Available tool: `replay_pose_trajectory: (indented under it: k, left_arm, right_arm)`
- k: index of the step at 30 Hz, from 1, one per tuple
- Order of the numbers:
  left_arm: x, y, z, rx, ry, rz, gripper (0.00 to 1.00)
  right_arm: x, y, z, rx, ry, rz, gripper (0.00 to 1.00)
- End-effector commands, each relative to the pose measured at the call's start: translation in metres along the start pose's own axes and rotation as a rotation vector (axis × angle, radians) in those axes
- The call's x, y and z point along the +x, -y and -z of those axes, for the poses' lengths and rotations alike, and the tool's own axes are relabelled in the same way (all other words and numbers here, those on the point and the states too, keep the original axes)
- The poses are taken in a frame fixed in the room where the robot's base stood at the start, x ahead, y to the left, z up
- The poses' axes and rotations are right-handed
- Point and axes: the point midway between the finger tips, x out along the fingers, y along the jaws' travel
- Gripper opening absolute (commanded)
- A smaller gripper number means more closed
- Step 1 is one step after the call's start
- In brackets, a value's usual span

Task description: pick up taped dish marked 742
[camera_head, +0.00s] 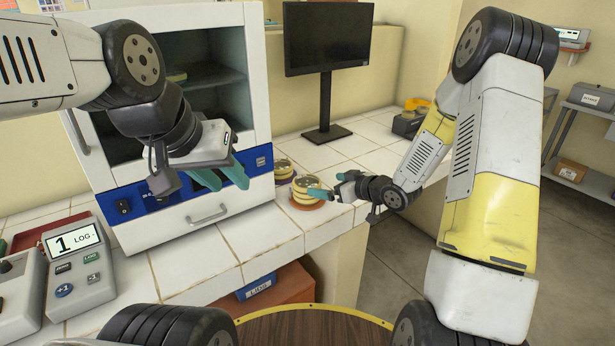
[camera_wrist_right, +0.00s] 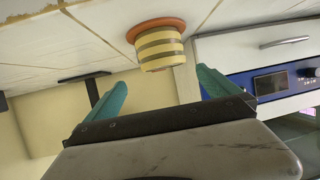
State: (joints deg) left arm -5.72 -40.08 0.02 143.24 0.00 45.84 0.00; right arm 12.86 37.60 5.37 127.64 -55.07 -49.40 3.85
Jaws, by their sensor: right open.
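A stack of yellow-banded dishes (camera_head: 306,185) sits on an orange-red round base (camera_head: 309,204) near the counter's front edge. In the right wrist view the banded stack (camera_wrist_right: 160,47) and its orange base (camera_wrist_right: 156,26) appear upside down, ahead of the finger gap. A second stack (camera_head: 284,167) stands just behind it. No 742 marking is readable. My right gripper (camera_head: 322,190) is beside the front stack; in its wrist view its teal fingers (camera_wrist_right: 160,92) are apart with nothing between them. My left gripper (camera_head: 222,176) hangs before the incubator, teal fingers apart and empty.
The incubator (camera_head: 255,75) with a blue control panel stands behind my left gripper. A monitor (camera_head: 327,45) is at the back of the tiled counter. A device reading "1 LOG" (camera_head: 75,245) is at left. A blue labelled box (camera_head: 257,287) sits below the counter.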

Motion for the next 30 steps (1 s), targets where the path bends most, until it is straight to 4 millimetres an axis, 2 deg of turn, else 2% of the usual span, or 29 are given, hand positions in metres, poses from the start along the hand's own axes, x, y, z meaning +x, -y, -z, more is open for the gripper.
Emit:
replay_pose_trajectory:
  k: [16,20,26,30]
  left_arm:
    - [0.000,0.000,0.000,0.000,0.000,0.000,0.36]
    - [0.000,0.000,0.000,0.000,0.000,0.000,0.36]
    - [0.000,0.000,0.000,0.000,0.000,0.000,0.36]
    - [0.000,0.000,0.000,0.000,0.000,0.000,0.36]
  right_arm:
    - [0.069,0.008,-0.002,-0.001,-0.004,0.007,1.00]
    - [0.077,0.008,-0.002,-0.001,-0.004,0.006,1.00]
    - [0.077,0.007,-0.002,0.000,-0.004,0.005,1.00]
    - [0.077,0.007,-0.002,0.000,-0.004,0.005,0.74]
